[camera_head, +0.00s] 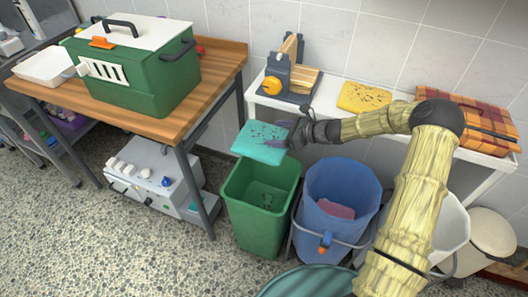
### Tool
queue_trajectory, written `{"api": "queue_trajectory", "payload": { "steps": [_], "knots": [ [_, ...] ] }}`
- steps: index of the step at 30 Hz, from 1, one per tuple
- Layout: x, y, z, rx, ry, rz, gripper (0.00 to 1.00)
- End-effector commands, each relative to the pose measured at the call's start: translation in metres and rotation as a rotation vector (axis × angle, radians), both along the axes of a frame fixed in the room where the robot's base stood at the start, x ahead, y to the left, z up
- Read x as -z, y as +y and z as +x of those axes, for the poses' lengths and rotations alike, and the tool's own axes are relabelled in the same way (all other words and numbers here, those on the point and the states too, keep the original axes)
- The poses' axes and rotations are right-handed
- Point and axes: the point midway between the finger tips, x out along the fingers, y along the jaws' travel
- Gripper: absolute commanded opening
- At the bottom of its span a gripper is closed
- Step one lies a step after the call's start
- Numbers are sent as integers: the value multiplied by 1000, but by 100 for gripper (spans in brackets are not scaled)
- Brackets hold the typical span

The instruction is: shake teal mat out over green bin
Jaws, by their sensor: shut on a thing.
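The teal mat (259,142) is a flat, folded-looking pad with dark specks on its top. My gripper (284,133) comes in from the right and is shut on the mat's right side. The mat is held roughly level above the open green bin (258,228), over its back part. Some dark specks show inside the bin on its inner wall and bottom. The fingertips are small and partly lost against the mat.
A blue bucket (340,190) with a pink cloth inside stands right of the green bin. A wooden table (160,122) with a green carrier (135,80) is at left.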

Motion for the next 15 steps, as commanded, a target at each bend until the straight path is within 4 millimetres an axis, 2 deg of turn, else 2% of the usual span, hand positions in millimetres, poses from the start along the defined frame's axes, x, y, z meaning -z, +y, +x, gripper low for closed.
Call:
{"api": "queue_trajectory", "payload": {
  "steps": [1,3,5,7,9,11,15],
  "knots": [
    [-9,-1,-1,1,0,-4,58],
    [-4,0,-1,0,7,-1,58],
    [16,1,-2,0,13,3,58],
    [48,2,-3,-2,14,3,58],
    [57,2,-2,-3,6,0,58],
    [53,2,-1,-4,1,-2,58],
    [-3,1,0,-4,-6,-6,58]
  ]
}}
